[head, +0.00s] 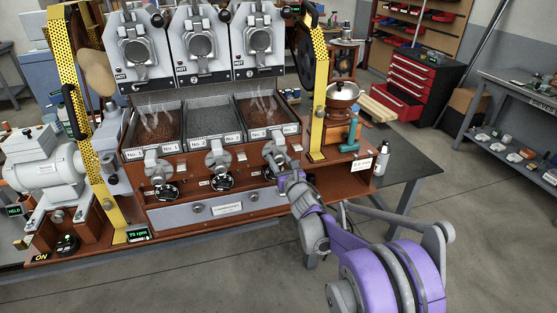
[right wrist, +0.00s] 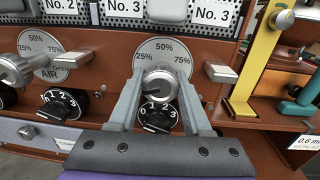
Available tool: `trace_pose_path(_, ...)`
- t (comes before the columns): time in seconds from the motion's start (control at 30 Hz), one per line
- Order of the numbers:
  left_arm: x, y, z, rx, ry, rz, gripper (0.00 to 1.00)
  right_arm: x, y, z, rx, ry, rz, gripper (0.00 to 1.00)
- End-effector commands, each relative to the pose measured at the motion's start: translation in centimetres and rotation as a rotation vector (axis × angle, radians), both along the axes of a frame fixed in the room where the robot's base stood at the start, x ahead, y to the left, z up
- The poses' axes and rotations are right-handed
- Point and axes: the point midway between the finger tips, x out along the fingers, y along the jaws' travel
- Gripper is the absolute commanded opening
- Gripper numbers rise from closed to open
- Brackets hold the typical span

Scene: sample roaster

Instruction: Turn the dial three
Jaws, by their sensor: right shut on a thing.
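The No. 3 station has a round silver air dial plate (right wrist: 163,48) marked in percent, with a silver knob (right wrist: 160,84) sticking out of it. Below the knob is a black numbered dial (right wrist: 157,118), partly hidden by my gripper. My right gripper (right wrist: 160,78) has a finger on each side of the silver knob and is shut on it; the black dial shows between the fingers. In the head view my right gripper (head: 278,165) is at the rightmost of the three control sets on the wooden front. My left gripper is not in view.
The No. 2 silver knob (right wrist: 15,70) and black dial (right wrist: 64,106) are at left. A yellow upright (head: 319,95) and a hand grinder (head: 343,95) stand right of the station. A grey drawer front (head: 228,208) runs below the controls.

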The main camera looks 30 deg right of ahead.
Motion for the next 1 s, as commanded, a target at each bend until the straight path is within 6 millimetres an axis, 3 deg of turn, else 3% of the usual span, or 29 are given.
trace_pose_path(1.0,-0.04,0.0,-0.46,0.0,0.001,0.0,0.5,-0.01,0.04,-0.07,0.93,-0.222,-0.001,0.0)
